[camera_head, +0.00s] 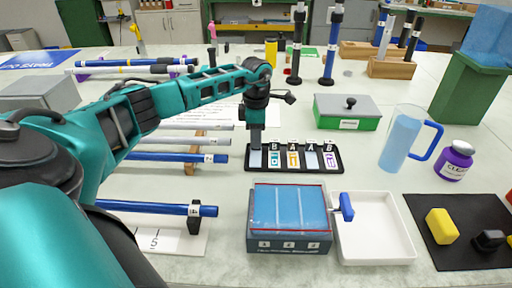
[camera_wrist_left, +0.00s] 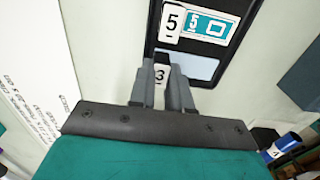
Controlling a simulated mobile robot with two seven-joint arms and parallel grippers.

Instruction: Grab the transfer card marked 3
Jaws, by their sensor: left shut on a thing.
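A white tab marked 3 (camera_wrist_left: 160,73) is between the fingertips of my left gripper (camera_wrist_left: 161,86) in the wrist view; the rest of that card is hidden. In the head view my left gripper (camera_head: 256,147) points down at the left end of a black card rack (camera_head: 292,171). It is shut on the card marked 3. The rack also shows in the wrist view (camera_wrist_left: 151,32), with a card marked 5 (camera_wrist_left: 206,25) and a pale slot panel beside the gripper. Several other cards stand along the rack in the head view. My right gripper is not in view.
A blue-topped box (camera_head: 290,208) and a white tray (camera_head: 376,245) stand in front of the rack. A green-and-grey box (camera_head: 347,111) is behind it to the right. Blue rods (camera_head: 160,208) lie on the left. A jug (camera_head: 402,140) stands on the right.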

